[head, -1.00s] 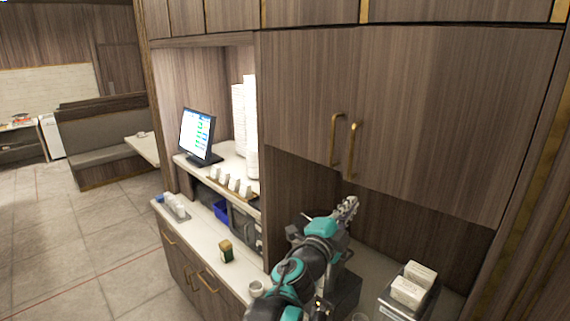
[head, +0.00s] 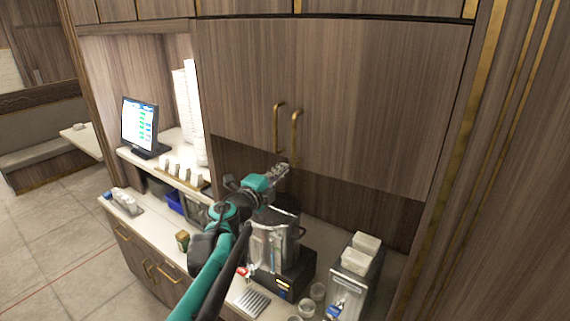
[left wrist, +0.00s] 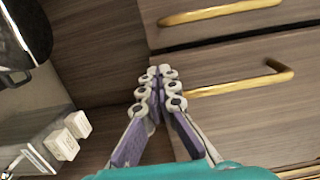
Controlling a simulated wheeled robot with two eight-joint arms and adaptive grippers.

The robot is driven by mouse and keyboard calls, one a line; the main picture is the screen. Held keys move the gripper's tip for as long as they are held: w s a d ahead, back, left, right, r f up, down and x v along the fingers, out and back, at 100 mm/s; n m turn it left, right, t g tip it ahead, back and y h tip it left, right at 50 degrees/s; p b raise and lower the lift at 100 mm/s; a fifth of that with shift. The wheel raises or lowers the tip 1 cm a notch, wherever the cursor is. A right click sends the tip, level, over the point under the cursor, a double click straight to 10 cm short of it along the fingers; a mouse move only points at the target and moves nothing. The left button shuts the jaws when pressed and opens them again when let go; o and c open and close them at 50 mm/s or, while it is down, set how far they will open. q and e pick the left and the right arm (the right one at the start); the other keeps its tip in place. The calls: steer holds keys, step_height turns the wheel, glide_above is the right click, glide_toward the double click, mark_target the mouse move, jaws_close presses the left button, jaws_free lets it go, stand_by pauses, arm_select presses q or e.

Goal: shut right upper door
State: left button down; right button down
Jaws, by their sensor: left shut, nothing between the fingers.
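The right upper door (head: 380,100) is a brown wood panel with a brass bar handle (head: 296,132) near its left edge. It hangs beside the left upper door (head: 235,80), which has its own brass handle (head: 278,125). The right door looks nearly flush; I cannot tell whether it is slightly ajar. In the left wrist view, a dark gap separates the right door (left wrist: 280,105) from the left one (left wrist: 215,30). My left gripper (head: 281,171) is shut and empty, just below the handles; its fingertips (left wrist: 158,76) appear beside the right door's handle (left wrist: 240,86). My right gripper is out of view.
Below the doors, a coffee machine (head: 272,245) stands on the counter behind my left arm. White boxes (head: 361,254) on a metal holder are to its right, with several small cups nearby. A monitor (head: 139,125) stands on the left shelf.

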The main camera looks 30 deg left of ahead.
arm_select(q)
steer(key=w, duration=0.3)
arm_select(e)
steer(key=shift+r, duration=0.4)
arm_select(q)
steer(key=w+m+h, duration=0.2)
steer(key=w+h, duration=0.1)
steer(key=w, duration=0.1)
steer(key=shift+a+h+b, duration=0.15)
steer(key=shift+h+b, duration=0.25)
steer(key=shift+w+m, duration=0.1)
steer(key=shift+m, duration=0.2)
steer(key=shift+r+g+h, duration=0.2)
steer(key=shift+g+h, duration=0.1)
steer(key=shift+h, duration=0.2)
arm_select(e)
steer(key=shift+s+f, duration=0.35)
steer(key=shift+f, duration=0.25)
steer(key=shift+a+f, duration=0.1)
